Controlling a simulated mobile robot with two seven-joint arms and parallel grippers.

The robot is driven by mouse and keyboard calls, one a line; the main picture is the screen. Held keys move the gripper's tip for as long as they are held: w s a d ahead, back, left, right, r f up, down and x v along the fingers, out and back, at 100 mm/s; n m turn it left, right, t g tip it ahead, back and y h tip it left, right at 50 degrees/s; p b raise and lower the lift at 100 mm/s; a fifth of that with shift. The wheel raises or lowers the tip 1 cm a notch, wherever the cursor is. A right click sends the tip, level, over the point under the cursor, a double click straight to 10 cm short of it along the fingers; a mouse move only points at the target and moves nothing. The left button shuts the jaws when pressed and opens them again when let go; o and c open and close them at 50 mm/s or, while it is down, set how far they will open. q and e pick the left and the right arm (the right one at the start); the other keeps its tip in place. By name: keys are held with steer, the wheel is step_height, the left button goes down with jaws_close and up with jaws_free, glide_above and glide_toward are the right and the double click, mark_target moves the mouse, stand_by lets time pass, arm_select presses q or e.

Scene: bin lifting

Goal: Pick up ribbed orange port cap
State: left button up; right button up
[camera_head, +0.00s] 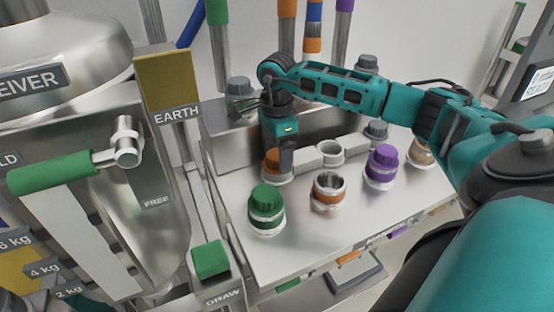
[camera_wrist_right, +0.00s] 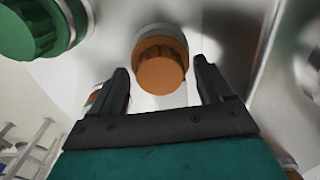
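The ribbed orange port cap (camera_head: 272,160) sits on a pale collar at the rear left of the metal deck, partly hidden by my right gripper. In the right wrist view the orange cap (camera_wrist_right: 160,66) shows between the two fingertips. My right gripper (camera_head: 284,165) points down at the cap from above. In the wrist view its fingers (camera_wrist_right: 160,72) are spread, one on each side of the cap, with visible gaps. I cannot tell how far down the fingers reach. My left gripper is not in view.
A green cap (camera_head: 266,203) stands in front of the orange cap. An open orange-banded port (camera_head: 328,190) and a purple cap (camera_head: 384,164) stand to the right. Grey pipe fittings (camera_head: 328,152) run close beside the gripper. The receiver (camera_head: 65,70) and green-handled lever (camera_head: 55,172) fill the left.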

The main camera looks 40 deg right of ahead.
mark_target(277, 154)
steer(key=c, duration=0.9)
steer(key=shift+c, duration=1.4)
steer(key=shift+r, duration=0.5)
step_height(277, 154, up, 19)
steer(key=p, duration=0.2)
